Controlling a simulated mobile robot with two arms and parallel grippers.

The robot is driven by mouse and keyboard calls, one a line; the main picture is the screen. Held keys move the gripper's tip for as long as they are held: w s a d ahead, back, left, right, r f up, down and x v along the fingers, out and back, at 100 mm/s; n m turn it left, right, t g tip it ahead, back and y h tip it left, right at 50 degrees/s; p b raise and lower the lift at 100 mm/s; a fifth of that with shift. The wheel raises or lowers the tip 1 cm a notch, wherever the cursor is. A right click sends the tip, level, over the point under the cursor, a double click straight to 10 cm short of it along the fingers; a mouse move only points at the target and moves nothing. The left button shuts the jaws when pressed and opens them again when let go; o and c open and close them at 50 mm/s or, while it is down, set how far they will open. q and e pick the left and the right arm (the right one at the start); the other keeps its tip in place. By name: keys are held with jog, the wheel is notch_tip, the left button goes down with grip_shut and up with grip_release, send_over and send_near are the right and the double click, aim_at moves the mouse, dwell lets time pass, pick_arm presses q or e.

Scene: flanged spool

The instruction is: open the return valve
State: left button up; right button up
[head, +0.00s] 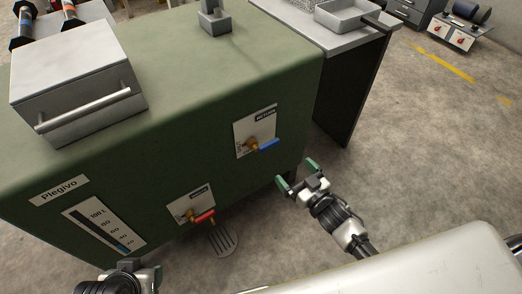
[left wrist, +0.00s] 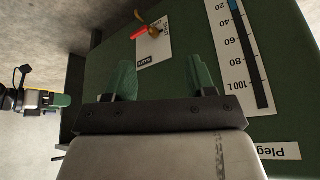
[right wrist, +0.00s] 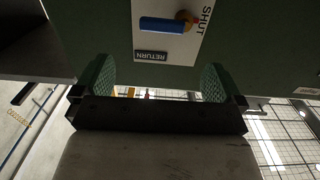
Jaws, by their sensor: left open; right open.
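The return valve has a blue lever (head: 265,144) on a brass stem, on a white plate (head: 257,128) marked RETURN at the right of the green tank front. The lever lies roughly level, pointing right in the head view. In the right wrist view the blue lever (right wrist: 162,25) is ahead of the fingers, and the word SHUT shows on the plate. My right gripper (head: 297,173) is open and empty, below and right of the lever, apart from it. My left gripper (left wrist: 163,78) is open and empty near the tank front; in the head view it is partly cut off.
A second valve with a red lever (head: 204,215) sits lower left, above a floor drain (head: 225,240). A level gauge (head: 105,228) is at the left. A grey box (head: 75,75) with a bar handle stands on the tank.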

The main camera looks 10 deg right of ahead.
aim_at(271, 145)
jog(key=x, duration=0.3)
jog(key=b+x, duration=0.1)
jog(key=x, duration=0.2)
jog(key=r+b+x, duration=0.1)
jog(key=x, duration=0.2)
jog(key=shift+w+a+f, duration=0.1)
jog(key=shift+w+a, duration=0.2)
jog(key=shift+w, duration=0.05)
pick_arm(q)
jog(key=w+d+r+t+h, duration=0.1)
jog(key=w+d+r+t, duration=0.2)
jog(key=w+r+t, duration=0.2)
jog(key=shift+w+r+t+h+b, duration=0.3)
jog(key=shift+w+t+h, duration=0.1)
jog(key=shift+w+t, duration=0.9)
pick_arm(e)
jog(key=shift+w+a, duration=0.2)
jog(key=shift+w, duration=0.45)
pick_arm(q)
jog(key=shift+w, duration=0.15)
